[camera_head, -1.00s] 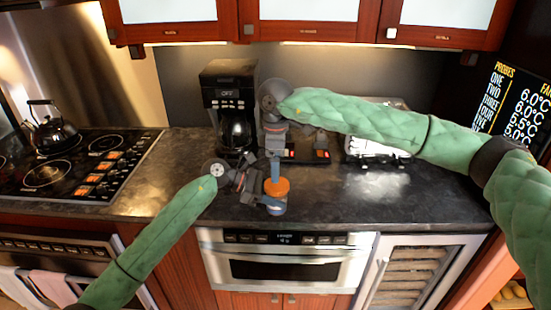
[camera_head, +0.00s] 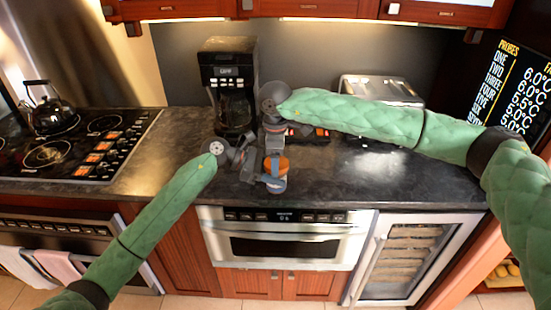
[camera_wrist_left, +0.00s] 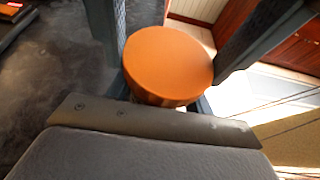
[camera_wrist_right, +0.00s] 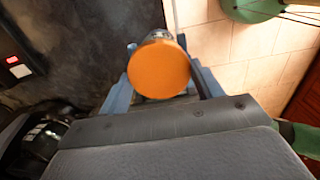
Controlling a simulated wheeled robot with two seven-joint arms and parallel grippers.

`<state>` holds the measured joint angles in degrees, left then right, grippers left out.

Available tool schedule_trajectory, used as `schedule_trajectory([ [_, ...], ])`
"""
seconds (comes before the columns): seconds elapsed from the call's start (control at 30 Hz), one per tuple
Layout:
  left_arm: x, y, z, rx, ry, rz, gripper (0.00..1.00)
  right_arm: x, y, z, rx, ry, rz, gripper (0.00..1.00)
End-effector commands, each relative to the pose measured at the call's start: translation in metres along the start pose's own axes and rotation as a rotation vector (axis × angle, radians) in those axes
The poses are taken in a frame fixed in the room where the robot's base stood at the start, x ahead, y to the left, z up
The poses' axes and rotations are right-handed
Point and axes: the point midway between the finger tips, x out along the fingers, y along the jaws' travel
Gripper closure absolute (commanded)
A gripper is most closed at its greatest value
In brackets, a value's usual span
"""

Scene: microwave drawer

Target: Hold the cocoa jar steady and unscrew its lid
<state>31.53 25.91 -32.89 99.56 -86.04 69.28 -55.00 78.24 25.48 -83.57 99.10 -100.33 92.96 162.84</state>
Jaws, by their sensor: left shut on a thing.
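The cocoa jar shows mainly by its round orange lid (camera_head: 282,163), near the front edge of the counter in the head view. My left gripper (camera_head: 272,183) is shut on the jar body below the lid. The lid's flat top fills the middle of the left wrist view (camera_wrist_left: 169,62); the body is mostly hidden under it. My right gripper (camera_head: 274,157) points down over the jar, open. In the right wrist view its fingers stand on both sides of the lid (camera_wrist_right: 158,70); whether they touch it I cannot tell.
A coffee maker (camera_head: 229,85) stands just behind, to the left of the grippers. The stove with a kettle (camera_head: 52,112) is at the left. The counter (camera_head: 400,180) right of the jar is clear.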

Motion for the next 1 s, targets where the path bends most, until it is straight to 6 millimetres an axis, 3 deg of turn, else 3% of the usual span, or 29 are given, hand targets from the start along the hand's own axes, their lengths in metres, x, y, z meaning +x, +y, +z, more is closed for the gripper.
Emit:
schedule_trajectory([
  [0.23, -0.0003, 0.0004, 0.0003, 0.0, 0.0, 0.001, 1.0, -0.0002, -0.0004, -0.0001, -0.021, 0.0, 0.0, 0.62],
  [0.57, -0.0004, 0.0005, 0.0001, 0.0, 0.0, 0.001, 1.0, -0.0006, -0.0011, 0.0003, -0.281, 0.0, 0.0, 0.62],
  [0.87, -0.0005, 0.0006, 0.0, 0.0, 0.0, 0.001, 1.0, -0.0005, -0.0012, 0.0004, -0.298, 0.0, 0.0, 0.62],
  [0.9, -0.0005, 0.0006, 0.0, 0.0, 0.0, 0.001, 1.0, -0.0005, -0.0012, 0.0004, -0.298, 0.0, 0.0, 0.31],
  [1.0, -0.0005, 0.0005, 0.0, 0.0, 0.0, 0.001, 1.0, -0.0005, -0.0011, 0.0004, -0.297, 0.0, 0.0, 0.13],
])
